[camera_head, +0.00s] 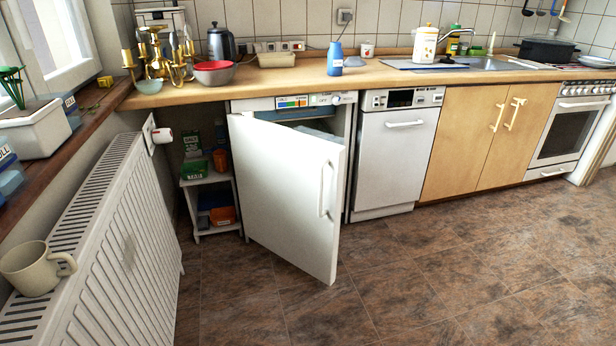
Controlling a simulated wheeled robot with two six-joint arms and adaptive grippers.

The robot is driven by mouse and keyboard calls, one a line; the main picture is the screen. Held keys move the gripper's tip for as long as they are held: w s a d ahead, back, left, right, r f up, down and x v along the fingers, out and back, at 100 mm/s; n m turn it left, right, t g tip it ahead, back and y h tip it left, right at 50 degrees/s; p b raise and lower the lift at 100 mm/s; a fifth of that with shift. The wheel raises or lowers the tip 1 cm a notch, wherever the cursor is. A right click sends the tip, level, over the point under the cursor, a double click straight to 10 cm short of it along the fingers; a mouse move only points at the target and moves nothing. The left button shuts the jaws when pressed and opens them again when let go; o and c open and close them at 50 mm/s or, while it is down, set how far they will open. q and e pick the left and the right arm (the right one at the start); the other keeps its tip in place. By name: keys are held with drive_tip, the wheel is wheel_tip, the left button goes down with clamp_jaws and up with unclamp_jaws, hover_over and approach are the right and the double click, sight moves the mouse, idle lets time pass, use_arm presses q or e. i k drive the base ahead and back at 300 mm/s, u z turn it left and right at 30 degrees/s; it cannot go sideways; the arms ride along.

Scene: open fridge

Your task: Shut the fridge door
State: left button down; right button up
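The fridge (352,150) is a white under-counter unit with a control strip along its top. Its white door (283,186) stands partly open, hinged at its left side and swung out toward me over the floor. A white vertical handle (325,190) is on the door's outer face near its free right edge. A narrow part of the inside shows above and to the right of the door; the rest is hidden behind it. Neither of my grippers is in view.
A white dishwasher (396,155) stands right of the fridge. A small white shelf (208,183) with boxes stands to the left. A radiator (115,240) with a beige mug (33,268) fills the lower left. The tiled floor (440,280) in front is clear.

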sight(290, 184)
drive_tip(key=z, duration=0.5)
drive_tip(key=i, duration=1)
drive_tip(key=z, duration=0.25)
